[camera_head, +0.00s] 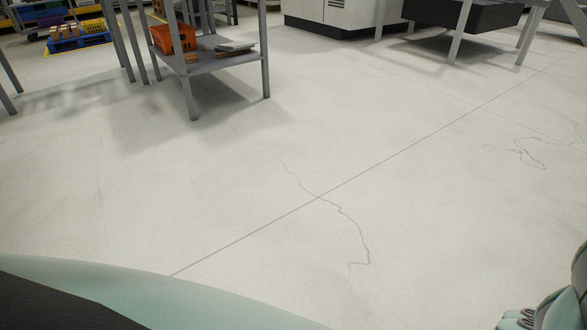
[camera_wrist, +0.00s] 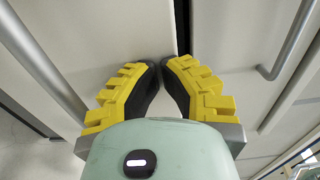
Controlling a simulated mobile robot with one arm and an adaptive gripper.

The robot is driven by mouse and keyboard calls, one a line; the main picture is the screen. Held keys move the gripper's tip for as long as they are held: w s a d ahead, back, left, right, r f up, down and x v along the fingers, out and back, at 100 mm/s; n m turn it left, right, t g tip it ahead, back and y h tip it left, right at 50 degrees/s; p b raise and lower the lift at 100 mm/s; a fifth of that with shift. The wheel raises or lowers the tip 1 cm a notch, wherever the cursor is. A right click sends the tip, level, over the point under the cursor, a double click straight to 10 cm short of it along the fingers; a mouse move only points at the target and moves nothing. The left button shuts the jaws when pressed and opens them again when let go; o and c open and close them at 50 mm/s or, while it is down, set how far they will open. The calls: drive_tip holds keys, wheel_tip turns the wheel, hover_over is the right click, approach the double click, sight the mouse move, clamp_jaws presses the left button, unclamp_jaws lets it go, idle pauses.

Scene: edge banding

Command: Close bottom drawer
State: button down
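In the wrist view, my gripper (camera_wrist: 162,66) has yellow ribbed fingers with black tips. The tips are together, with nothing visible between them. They are at or very near a white drawer front (camera_wrist: 110,35) on the left, close to its edge; contact cannot be told. This front has a grey bar handle (camera_wrist: 45,65), and floor shows beyond its lower left side, so it appears to be the bottom drawer. A dark gap (camera_wrist: 182,22) separates it from another white front (camera_wrist: 225,40) on the right, which has its own bar handle (camera_wrist: 290,45). The head view does not show these drawers.
In the head view, the pale cracked floor (camera_head: 270,160) is clear in the middle. A grey metal table (camera_head: 215,62) with an orange bin (camera_head: 174,37) stands at the upper left. A white cabinet (camera_head: 345,12) and a dark box (camera_head: 470,15) are at the back.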

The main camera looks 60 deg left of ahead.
drive_tip(key=d+b, duration=0.1)
drive_tip(key=d, duration=0.9)
drive_tip(key=shift+w, duration=0.15)
drive_tip(key=shift+d+f, duration=0.1)
drive_tip(key=a+p, duration=0.4)
drive_tip(key=a, duration=1)
drive_tip(key=shift+p, duration=0.4)
